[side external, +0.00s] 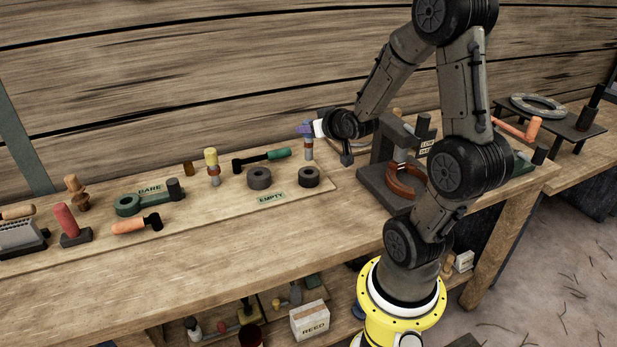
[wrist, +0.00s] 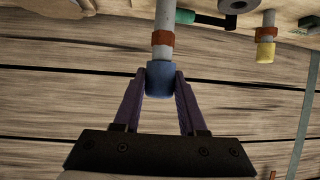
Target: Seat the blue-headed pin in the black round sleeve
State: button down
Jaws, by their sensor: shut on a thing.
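The blue-headed pin has a grey shaft with an orange-brown band (side external: 309,144). In the wrist view its blue head (wrist: 160,80) sits between the purple fingers of my gripper (wrist: 161,76). My gripper (side external: 305,129) is shut on the head from the side, and the pin hangs or stands upright at the back right of the board. I cannot tell whether its lower end touches the board. Two dark round sleeves lie in front: a right one (side external: 309,177) just before the pin, and a left one (side external: 259,178). A round sleeve edge shows in the wrist view (wrist: 236,5).
A yellow-headed pin (side external: 212,163) stands left, also in the wrist view (wrist: 266,38). A green-handled tool (side external: 265,159) lies between the pins. An EMPTY label (side external: 272,197) is in front of the sleeves. A dark clamp-like stand (side external: 384,185) stands close right. The front bench strip is clear.

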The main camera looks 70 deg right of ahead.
aim_at(311, 154)
jog(key=shift+f, duration=1.65)
jog(key=shift+f, duration=2.15)
dwell(2.4)
jog(key=shift+c, duration=1.9)
grip_release()
jog(key=shift+f, duration=0.1)
jog(key=v, duration=1.4)
